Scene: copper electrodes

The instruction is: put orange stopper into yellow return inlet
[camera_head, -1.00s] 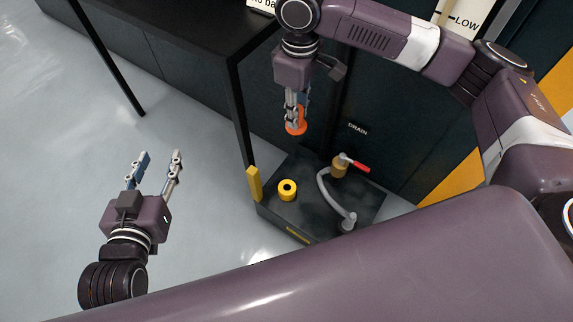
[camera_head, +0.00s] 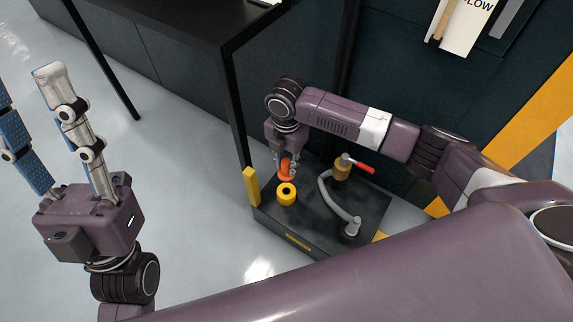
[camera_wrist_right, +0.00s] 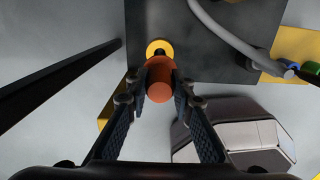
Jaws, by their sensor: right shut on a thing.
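My right gripper (camera_head: 286,170) is shut on the orange stopper (camera_head: 286,167), just above the yellow return inlet (camera_head: 287,192) on the dark box. In the right wrist view the stopper (camera_wrist_right: 159,80) sits between the fingertips. The yellow ring (camera_wrist_right: 158,47) shows beyond it, partly covered by the stopper's tip. I cannot tell whether the tip touches the inlet. My left gripper (camera_head: 30,130) is open and empty over the floor at the left, its upper fingers near the picture's edge.
The dark box (camera_head: 330,215) also carries a grey hose (camera_head: 335,200) and a valve with a red handle (camera_head: 357,165). A yellow post (camera_head: 251,187) stands at its left corner beside a black table leg (camera_head: 238,110). Floor at the left is clear.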

